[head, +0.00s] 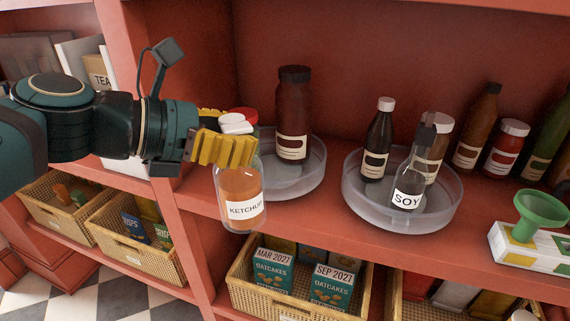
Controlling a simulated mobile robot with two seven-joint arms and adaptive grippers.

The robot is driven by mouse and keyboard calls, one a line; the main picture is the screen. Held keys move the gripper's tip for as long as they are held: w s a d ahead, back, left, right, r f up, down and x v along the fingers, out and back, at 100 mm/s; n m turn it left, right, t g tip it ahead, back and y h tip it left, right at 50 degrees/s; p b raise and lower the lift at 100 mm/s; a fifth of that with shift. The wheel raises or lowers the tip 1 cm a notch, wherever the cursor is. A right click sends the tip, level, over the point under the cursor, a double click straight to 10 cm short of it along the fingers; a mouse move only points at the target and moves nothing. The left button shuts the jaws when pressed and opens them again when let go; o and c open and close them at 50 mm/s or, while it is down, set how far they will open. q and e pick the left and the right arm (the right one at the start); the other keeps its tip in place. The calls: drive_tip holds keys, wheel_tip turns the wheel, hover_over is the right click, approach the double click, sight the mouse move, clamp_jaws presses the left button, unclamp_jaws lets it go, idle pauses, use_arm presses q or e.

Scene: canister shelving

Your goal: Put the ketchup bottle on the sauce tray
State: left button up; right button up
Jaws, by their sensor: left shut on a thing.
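Two round clear trays stand on the shelf. The left tray (312,182) holds a tall dark brown bottle (293,112) and is partly hidden behind the ketchup and gripper. The right tray (368,208) holds a soy bottle (408,185), a dark white-capped bottle (378,140) and a jar behind the soy. Neither tray shows a readable label. My right gripper is not in view.
Several sauce bottles and a red jar (505,150) stand at the back right. A green funnel (540,208) rests on a white box (525,245) at the right. Wicker baskets (245,300) with boxes fill the lower shelf. The red shelf edge (320,232) runs below the trays.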

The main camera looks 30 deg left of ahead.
use_arm(q)
drive_tip(key=shift+a+f+t+y+b, duration=0.2)
drive_tip(key=shift+t+y+b, duration=0.1)
drive_tip(key=shift+y+b, duration=0.15)
drive_tip(key=shift+w+r, duration=0.1)
drive_tip(key=shift+w, duration=0.15)
drive_tip(key=w+a, duration=0.1)
drive_tip(key=w, duration=0.5)
drive_tip(key=w+a, duration=0.2)
drive_tip(key=w, duration=0.4)
drive_tip(key=w+a, duration=0.1)
drive_tip(key=w, duration=0.5)
drive_tip(key=shift+w+a, duration=0.2)
drive_tip(key=shift+a, duration=0.05)
drive_tip(key=f+b, duration=0.1)
drive_tip(key=f, duration=0.1)
drive_tip(key=f+b, duration=0.1)
drive_tip(key=f, duration=0.1)
drive_tip(key=f+b, duration=0.1)
drive_tip(key=f, duration=0.2)
drive_tip(key=shift+w, duration=0.25)
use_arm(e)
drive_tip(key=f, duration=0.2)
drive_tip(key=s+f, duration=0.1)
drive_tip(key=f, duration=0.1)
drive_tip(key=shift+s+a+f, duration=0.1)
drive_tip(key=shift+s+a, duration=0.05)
